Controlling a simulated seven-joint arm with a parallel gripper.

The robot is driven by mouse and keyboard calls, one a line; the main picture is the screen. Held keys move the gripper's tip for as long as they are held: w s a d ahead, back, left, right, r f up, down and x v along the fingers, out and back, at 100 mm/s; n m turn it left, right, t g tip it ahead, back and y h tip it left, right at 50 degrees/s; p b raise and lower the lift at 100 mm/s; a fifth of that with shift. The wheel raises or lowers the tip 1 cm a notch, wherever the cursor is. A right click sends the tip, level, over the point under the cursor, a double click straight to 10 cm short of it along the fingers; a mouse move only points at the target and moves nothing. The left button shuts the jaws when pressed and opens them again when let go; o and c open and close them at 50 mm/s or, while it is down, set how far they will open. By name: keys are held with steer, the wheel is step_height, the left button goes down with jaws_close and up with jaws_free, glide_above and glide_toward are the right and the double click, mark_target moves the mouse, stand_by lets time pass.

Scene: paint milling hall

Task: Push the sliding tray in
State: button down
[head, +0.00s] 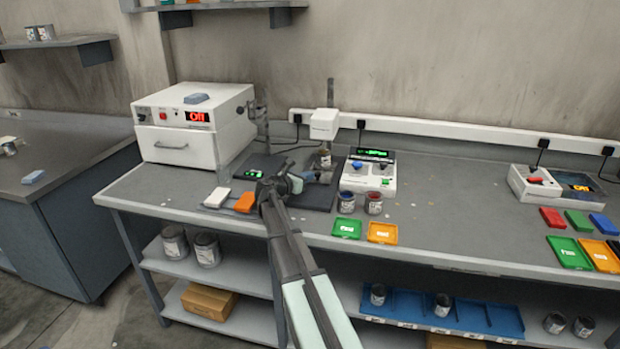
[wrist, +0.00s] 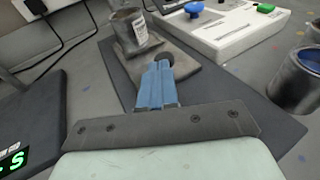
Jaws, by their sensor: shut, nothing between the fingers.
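The sliding tray appears to be the flat grey plate (wrist: 192,72) on a dark base (wrist: 225,110); the base also shows in the head view (head: 313,196). A grey paint tin (wrist: 132,30) stands upright on the tray's far part, and the tin shows in the head view (head: 325,159) beneath a white instrument head (head: 324,124). A dark round knob (wrist: 166,60) is at the near part of the tray. My gripper (wrist: 160,68) is shut and empty, its blue fingertips right at the knob. I cannot tell whether they touch it.
A white control box (head: 368,178) stands right of the base. Open blue (head: 346,202) and red (head: 374,203) paint tins stand in front of it. A scale with a green readout (head: 254,173) is left. A white oven (head: 195,125) stands at the back left.

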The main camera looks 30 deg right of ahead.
steer(key=v, duration=1.1)
steer(key=shift+s+f, duration=0.1)
steer(key=shift+s, duration=0.1)
steer(key=shift+v, duration=0.75)
